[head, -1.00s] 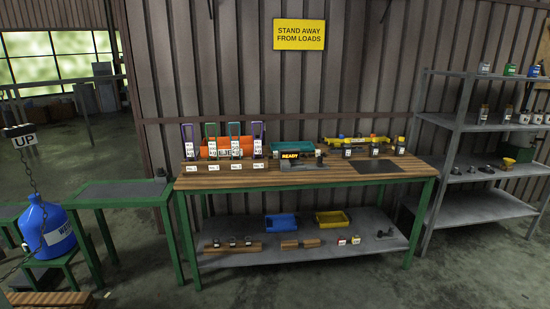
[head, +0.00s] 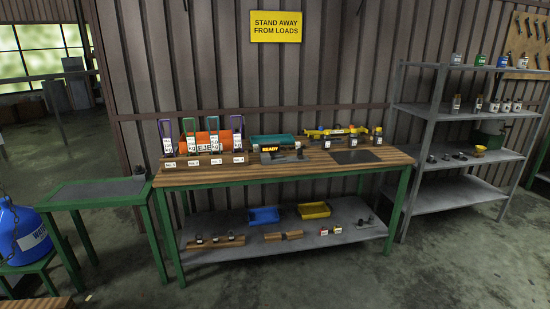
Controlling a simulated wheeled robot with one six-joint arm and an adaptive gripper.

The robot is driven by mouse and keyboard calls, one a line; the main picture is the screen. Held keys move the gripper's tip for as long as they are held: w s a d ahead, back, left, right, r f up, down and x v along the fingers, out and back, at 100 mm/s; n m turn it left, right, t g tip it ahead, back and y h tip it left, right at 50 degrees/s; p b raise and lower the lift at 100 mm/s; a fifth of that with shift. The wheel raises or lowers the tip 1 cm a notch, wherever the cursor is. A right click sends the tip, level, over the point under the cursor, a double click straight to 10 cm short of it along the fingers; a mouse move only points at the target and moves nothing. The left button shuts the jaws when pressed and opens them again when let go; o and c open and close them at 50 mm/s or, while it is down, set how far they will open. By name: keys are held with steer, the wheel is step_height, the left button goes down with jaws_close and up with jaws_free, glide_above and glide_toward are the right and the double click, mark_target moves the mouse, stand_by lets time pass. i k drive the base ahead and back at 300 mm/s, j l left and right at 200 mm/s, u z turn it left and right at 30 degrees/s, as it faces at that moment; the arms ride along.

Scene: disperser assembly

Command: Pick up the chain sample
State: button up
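I cannot make out a chain sample for certain. The wooden-topped workbench (head: 300,176) has green legs and stands ahead against the wall. Small dark pieces lie on wooden blocks (head: 216,242) on its lower shelf, too small to identify. More small dark pieces (head: 366,222) lie at that shelf's right end. Several coloured frames (head: 211,127) with white tags stand at the back left of the bench top. A black and yellow device (head: 281,153) reading READY sits near the middle. My gripper is not in view.
A grey shelf rack (head: 455,140) with cans and small parts stands at right. A green side table (head: 98,191) and a blue container (head: 22,238) stand at left. A blue tray (head: 264,216) and a yellow tray (head: 314,211) lie on the bench's lower shelf. Floor in front is clear.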

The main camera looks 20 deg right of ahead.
mark_target(256, 147)
steer(key=i+l+u, duration=0.1)
steer(key=i+l, duration=0.15)
steer(key=i+l+u, duration=0.1)
steer(key=i+l, duration=0.2)
steer(key=i+l+u, duration=0.1)
steer(key=l, duration=0.4)
steer(key=i+l+u, duration=0.1)
steer(key=i+l, duration=0.25)
steer(key=i+l+u, duration=0.1)
steer(key=i+l, duration=0.15)
steer(key=l, duration=0.2)
steer(key=i+l+u, duration=0.1)
steer(key=l, duration=0.3)
steer(key=i, duration=0.1)
